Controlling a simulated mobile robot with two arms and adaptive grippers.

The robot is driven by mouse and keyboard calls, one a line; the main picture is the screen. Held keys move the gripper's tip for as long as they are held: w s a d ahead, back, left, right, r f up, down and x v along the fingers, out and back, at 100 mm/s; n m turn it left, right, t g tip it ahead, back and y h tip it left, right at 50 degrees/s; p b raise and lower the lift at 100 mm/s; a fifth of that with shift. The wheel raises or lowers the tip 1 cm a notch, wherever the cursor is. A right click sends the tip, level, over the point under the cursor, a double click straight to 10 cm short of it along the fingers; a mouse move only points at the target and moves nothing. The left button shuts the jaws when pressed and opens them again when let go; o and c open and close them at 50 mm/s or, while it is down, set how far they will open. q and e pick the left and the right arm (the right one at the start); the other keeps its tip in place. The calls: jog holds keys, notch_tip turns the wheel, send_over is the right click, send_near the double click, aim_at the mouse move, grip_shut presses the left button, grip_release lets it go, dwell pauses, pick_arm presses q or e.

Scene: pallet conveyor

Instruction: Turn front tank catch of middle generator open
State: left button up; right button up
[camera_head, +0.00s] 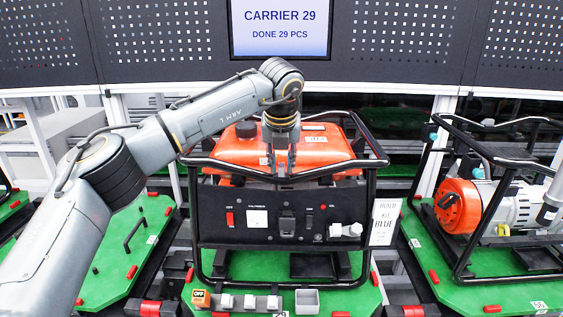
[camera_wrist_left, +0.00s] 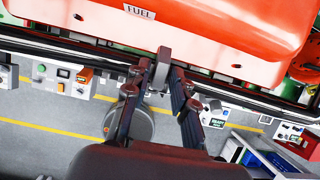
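The middle generator stands in a black tube frame (camera_head: 372,195) with an orange-red fuel tank (camera_head: 325,150) on top and a black panel (camera_head: 275,225) in front. My left gripper (camera_head: 281,170) points down at the tank's front edge, near the middle. In the left wrist view, a small grey catch (camera_wrist_left: 164,56) stands against the tank's (camera_wrist_left: 220,25) front edge. The fingers of my left gripper (camera_wrist_left: 167,75) are on either side of it with some gap between them; whether they touch it is unclear. The gripper hides the catch in the head view. My right gripper is not in view.
The frame's top bar runs close beside the gripper. A paper tag (camera_head: 385,222) hangs at the right of the frame. Another generator (camera_head: 500,210) stands at the right.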

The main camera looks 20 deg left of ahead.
pick_arm(q)
grip_shut()
